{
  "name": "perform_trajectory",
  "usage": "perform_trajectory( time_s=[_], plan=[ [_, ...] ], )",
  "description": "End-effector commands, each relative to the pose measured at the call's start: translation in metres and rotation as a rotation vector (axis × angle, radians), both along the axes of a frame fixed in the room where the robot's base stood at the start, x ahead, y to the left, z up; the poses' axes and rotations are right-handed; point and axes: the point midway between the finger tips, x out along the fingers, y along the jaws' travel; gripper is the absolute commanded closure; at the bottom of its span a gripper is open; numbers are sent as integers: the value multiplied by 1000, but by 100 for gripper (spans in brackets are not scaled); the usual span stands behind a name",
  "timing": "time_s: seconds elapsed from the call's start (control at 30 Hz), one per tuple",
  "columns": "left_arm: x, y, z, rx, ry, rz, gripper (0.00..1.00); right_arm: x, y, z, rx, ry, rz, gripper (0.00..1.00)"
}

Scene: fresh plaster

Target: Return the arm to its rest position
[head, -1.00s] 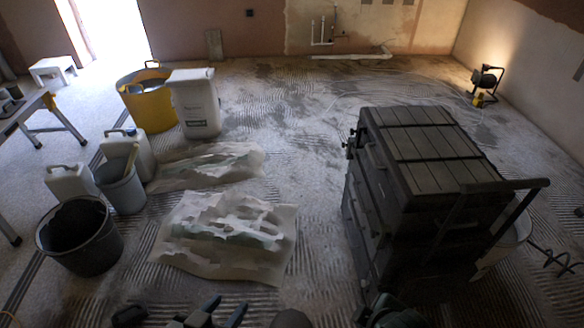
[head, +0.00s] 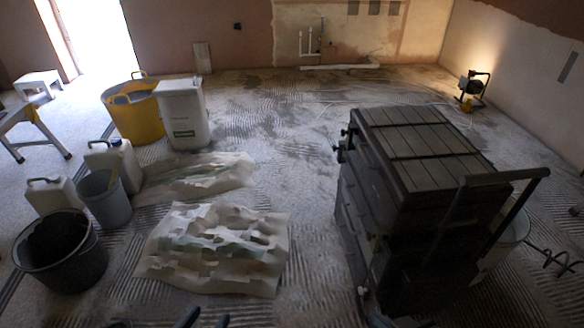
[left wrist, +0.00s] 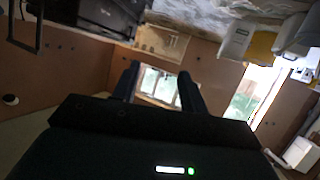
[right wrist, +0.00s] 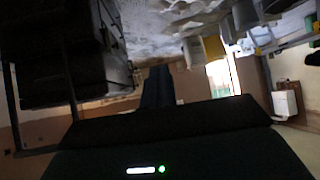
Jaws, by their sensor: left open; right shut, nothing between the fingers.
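My left gripper (left wrist: 158,78) is open in the left wrist view, its two dark fingers apart with nothing between them. In the head view, two dark tips at the bottom edge look like its fingers (head: 205,320). My right gripper (right wrist: 158,72) is shut and empty in the right wrist view, its fingers side by side. I cannot make it out clearly in the head view. Most of both arms is out of the head view. Neither gripper touches anything visible.
A dark tool chest (head: 428,150) with a handle stands close at the right. Crumpled sheeting (head: 215,245) lies in front. A black bucket (head: 60,255), a grey bucket (head: 104,200), a yellow tub (head: 135,115) and a white container (head: 184,115) stand left. Floor between sheeting and chest is clear.

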Motion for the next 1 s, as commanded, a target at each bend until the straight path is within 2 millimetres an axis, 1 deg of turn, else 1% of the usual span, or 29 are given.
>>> perform_trajectory(
  time_s=[0.03,0.27,0.3,0.33,0.37,0.8,1.0],
  plan=[
    [-1,2,-9,3,-16,2,57,1,5,-11,24,-58,8,100],
    [-5,7,-10,14,-80,8,57,4,21,-3,131,-329,22,100],
    [-5,8,-8,15,-89,10,57,3,22,1,147,-366,22,100],
    [-4,7,10,20,-73,8,57,5,22,20,139,-348,21,100],
    [-3,7,14,24,-61,8,57,6,22,24,133,-336,20,100],
    [0,7,51,96,130,0,57,10,22,61,62,-141,22,100],
    [-1,7,53,119,193,-2,57,8,21,63,40,-79,23,100]
  ],
)
